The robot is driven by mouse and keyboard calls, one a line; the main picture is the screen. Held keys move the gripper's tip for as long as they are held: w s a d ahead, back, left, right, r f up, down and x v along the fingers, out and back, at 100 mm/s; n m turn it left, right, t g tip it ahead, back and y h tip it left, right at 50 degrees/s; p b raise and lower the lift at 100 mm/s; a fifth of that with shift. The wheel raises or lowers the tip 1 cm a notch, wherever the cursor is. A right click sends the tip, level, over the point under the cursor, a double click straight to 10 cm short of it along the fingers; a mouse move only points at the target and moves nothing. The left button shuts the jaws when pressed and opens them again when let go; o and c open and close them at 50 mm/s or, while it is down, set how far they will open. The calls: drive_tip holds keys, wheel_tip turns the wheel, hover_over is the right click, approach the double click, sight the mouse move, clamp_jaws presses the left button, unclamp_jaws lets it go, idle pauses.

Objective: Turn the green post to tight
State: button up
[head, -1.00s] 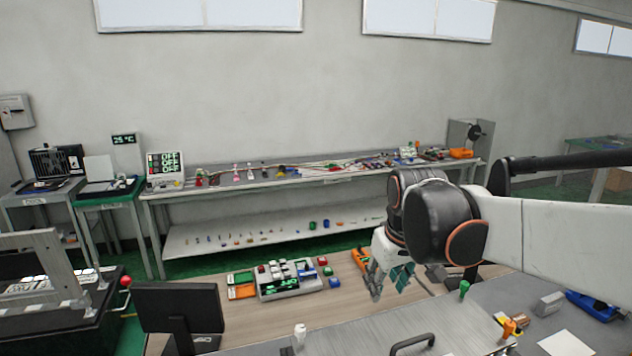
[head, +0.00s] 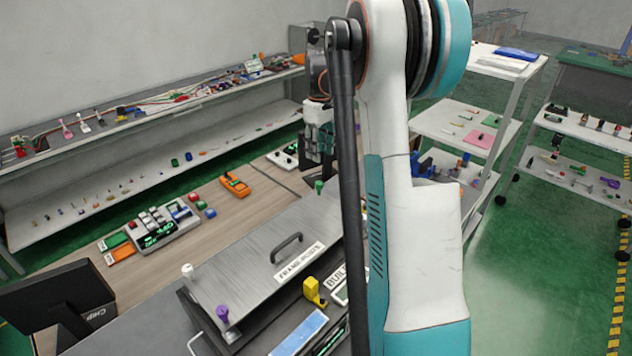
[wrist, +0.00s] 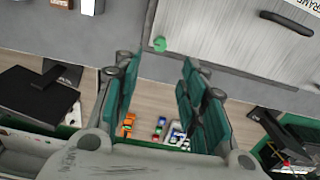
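The green post (head: 319,186) stands at the far right corner of the grey sloped box labelled "FRAME POSTS" (head: 250,240). In the wrist view the green post (wrist: 160,44) shows near the box edge, just past my fingertips and roughly in line with the gap between them. My gripper (head: 320,160) is above and close behind the post in the head view. In the wrist view my gripper (wrist: 160,62) has its teal-padded fingers spread apart with nothing held between them. The fingers look apart from the post.
A white post (head: 188,270) and a purple post (head: 222,312) stand on the box's left side. A black handle (head: 286,245) rises from its middle. A yellow part (head: 315,291) stands in front. An orange device (head: 235,185) lies behind on the wooden bench.

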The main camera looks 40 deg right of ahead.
sight(319, 182)
wheel_tip(319, 182, down, 14)
drive_tip(key=shift+r, duration=0.15)
idle(0.3)
drive_tip(key=shift+c, duration=0.6)
clamp_jaws()
